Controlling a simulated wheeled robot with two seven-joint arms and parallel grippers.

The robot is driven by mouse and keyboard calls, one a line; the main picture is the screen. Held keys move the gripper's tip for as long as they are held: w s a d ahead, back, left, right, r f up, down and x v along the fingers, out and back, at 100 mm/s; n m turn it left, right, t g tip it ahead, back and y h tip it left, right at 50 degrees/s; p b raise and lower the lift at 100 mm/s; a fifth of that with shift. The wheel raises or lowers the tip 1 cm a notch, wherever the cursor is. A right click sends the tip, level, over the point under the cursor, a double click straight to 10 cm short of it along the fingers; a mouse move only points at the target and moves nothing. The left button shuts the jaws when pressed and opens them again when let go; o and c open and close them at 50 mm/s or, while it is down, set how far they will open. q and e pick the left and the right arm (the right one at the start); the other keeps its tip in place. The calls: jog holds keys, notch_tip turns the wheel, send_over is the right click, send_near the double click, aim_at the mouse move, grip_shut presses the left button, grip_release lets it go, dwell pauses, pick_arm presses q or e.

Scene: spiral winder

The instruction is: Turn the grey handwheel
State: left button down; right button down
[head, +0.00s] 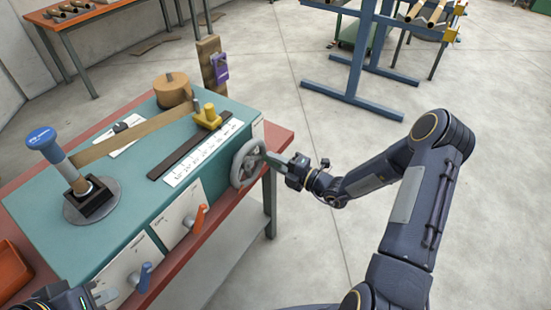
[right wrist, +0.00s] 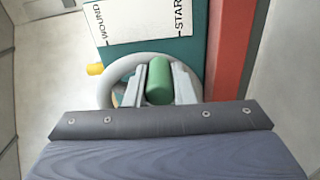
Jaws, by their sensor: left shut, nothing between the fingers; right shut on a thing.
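The grey handwheel (head: 243,163) is on the right end of the teal winder (head: 150,165). In the right wrist view the handwheel (right wrist: 106,88) shows as a grey ring with a green handle (right wrist: 159,82). My right gripper (head: 268,157) reaches the wheel from the right and is shut on the green handle, with one finger on each side of it in the wrist view (right wrist: 160,85). My left gripper (head: 108,295) is at the bottom left corner of the head view, near the blue lever (head: 144,277), shut and empty.
The winder stands on a red-edged bench (head: 281,140). An orange lever (head: 199,218) sticks out of its front. A blue-topped post (head: 44,142) holds a brown strip (head: 130,137) leading to a roll (head: 172,90). A blue rack (head: 352,75) stands behind; the floor right of the bench is open.

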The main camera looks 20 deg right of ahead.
dwell(0.4)
jog(key=c, duration=1.2)
grip_release()
jog(key=shift+c, duration=0.2)
jog(key=b+v, duration=0.1)
jog(key=v, duration=0.6)
jog(key=shift+s+d, duration=0.25)
jog(key=shift+s, duration=0.1)
